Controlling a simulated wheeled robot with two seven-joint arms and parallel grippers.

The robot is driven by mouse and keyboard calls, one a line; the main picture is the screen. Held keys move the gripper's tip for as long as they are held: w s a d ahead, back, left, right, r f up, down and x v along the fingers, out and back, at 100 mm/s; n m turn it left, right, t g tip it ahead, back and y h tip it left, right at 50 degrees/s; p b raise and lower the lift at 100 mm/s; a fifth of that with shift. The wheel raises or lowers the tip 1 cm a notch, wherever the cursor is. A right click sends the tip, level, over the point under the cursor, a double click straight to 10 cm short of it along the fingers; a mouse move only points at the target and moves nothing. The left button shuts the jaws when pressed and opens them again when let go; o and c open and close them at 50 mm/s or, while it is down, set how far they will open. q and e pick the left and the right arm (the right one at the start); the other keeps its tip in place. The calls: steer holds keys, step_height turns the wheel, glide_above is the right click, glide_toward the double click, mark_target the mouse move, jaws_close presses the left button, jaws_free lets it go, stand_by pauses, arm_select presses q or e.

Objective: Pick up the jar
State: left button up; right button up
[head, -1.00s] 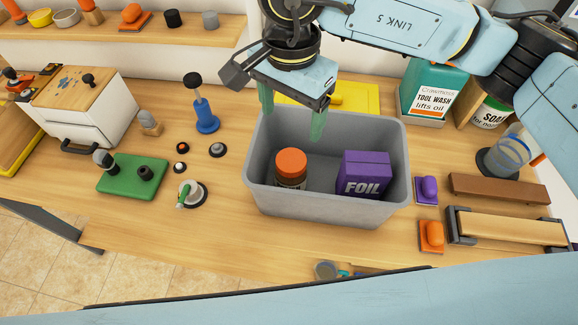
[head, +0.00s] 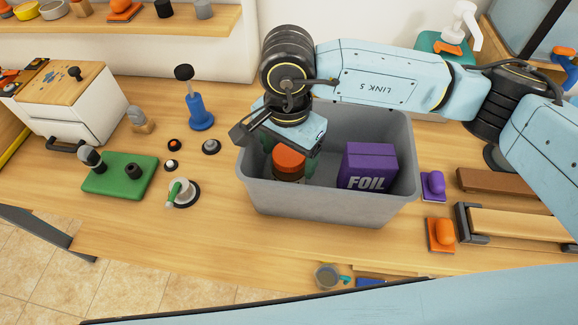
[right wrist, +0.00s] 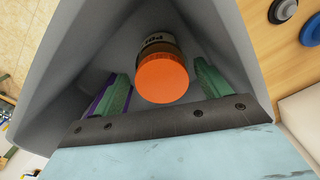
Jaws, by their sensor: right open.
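The jar (head: 288,165) has an orange lid and a dark body with a label. It stands inside the grey bin (head: 325,202), toward its left side. In the right wrist view the jar's orange lid (right wrist: 162,78) lies between the two green fingers. My right gripper (head: 290,158) is open and reaches down into the bin over the jar, a finger on each side. The right gripper (right wrist: 162,85) shows a gap between the lid and each finger. The jar's lower part is hidden in the head view by the bin wall. My left gripper is not in view.
A purple foil box (head: 369,167) stands in the bin to the right of the jar. The bin's walls surround both. A blue-handled tool (head: 199,110), a green board (head: 120,175) and several knobs stand left of the bin.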

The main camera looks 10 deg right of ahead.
step_height(320, 180, down, 5)
steer(key=shift+w+f, duration=0.1)
steer(key=shift+w, duration=0.05)
steer(key=shift+c, duration=0.3)
steer(key=c, duration=0.9)
